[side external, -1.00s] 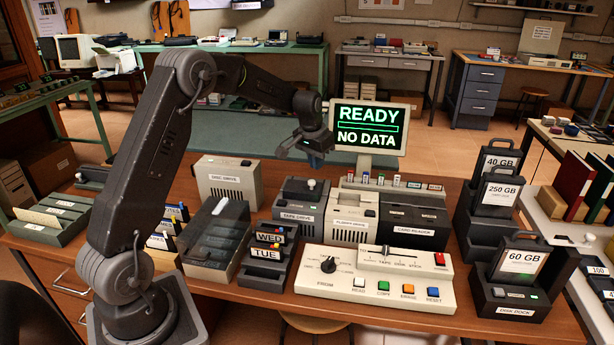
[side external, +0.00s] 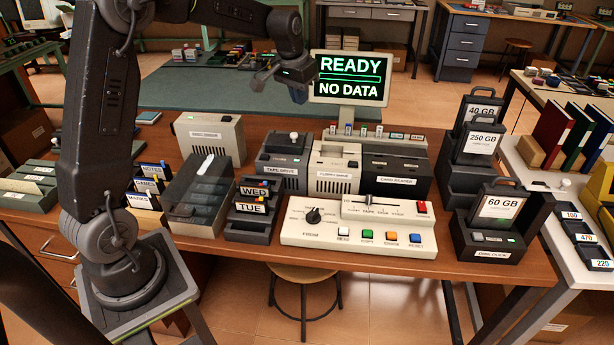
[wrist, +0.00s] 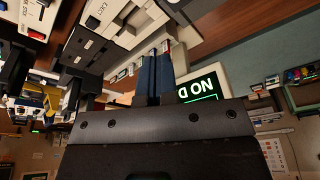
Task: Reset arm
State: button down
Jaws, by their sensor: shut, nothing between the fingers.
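My gripper (side external: 298,95) hangs in the air above the back of the desk, just left of the monitor (side external: 348,77) in the side view. Its dark blue fingers point down and are together, with nothing between them. In the wrist view my gripper (wrist: 155,78) shows the two fingers side by side, with part of the monitor (wrist: 203,88) to their right.
On the desk (side external: 400,262) stand the disc drive (side external: 212,138), tape drive (side external: 282,167), floppy drive (side external: 338,172), card reader (side external: 393,178), control panel (side external: 358,228) and disk dock (side external: 492,240). Labelled holders stand near my base. The air around my gripper looks clear.

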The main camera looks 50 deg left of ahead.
jog(key=s+d+r+m+t, duration=0.1)
jog(key=s+d+r, duration=0.3)
jog(key=s+d, duration=0.4)
jog(key=s+d+r+m+t, duration=0.1)
jog(key=s+d+r, duration=0.2)
jog(key=s+d, duration=0.55)
jog(key=s+d+f, duration=0.1)
jog(key=s+f, duration=0.1)
jog(key=s, duration=0.9)
jog(key=shift+d+f+m+t+h, duration=0.3)
jog(key=shift+f+t+h, duration=0.05)
jog(key=shift+t+h, duration=0.05)
